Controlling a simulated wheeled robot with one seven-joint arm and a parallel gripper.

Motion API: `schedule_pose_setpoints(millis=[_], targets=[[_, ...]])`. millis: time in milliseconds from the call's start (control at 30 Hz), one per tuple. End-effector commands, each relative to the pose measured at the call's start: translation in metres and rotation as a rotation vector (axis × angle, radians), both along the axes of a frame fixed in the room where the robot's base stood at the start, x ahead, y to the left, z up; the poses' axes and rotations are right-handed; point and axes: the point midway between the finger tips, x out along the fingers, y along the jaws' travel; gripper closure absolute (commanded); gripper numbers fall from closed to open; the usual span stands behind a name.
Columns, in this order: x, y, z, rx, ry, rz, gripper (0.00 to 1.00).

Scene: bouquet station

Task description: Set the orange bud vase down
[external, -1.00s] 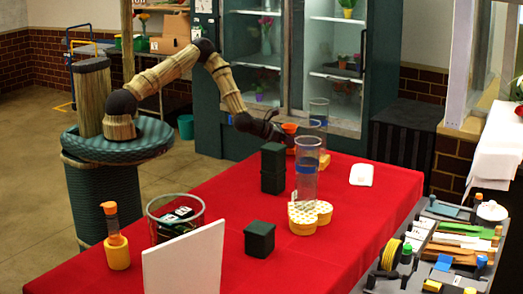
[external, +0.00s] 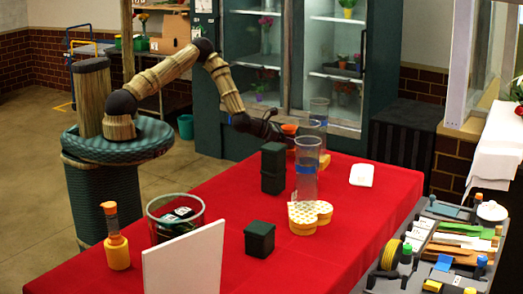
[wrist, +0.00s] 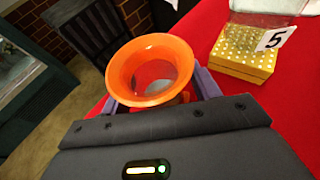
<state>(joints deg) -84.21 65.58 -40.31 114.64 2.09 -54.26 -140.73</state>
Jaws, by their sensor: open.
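The orange bud vase (wrist: 150,68) has a wide flared rim and shows from above in the wrist view, mouth toward the camera.
A clear cylinder with a blue band (external: 307,180) stands right of the stacked dark green boxes (external: 272,168). A yellow dotted box with a "5" card (wrist: 243,50) is close right of the vase.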

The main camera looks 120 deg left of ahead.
Motion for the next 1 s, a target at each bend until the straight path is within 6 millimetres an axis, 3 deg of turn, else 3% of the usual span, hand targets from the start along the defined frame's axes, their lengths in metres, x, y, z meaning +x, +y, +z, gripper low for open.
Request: schedule_pose_setpoints(millis=[600,1000], targets=[[-0.065,-0.064,0.036,0.000,0.001,0.001,0.39],[-0.075,-0.074,0.043,-0.001,0.001,0.000,0.39]])
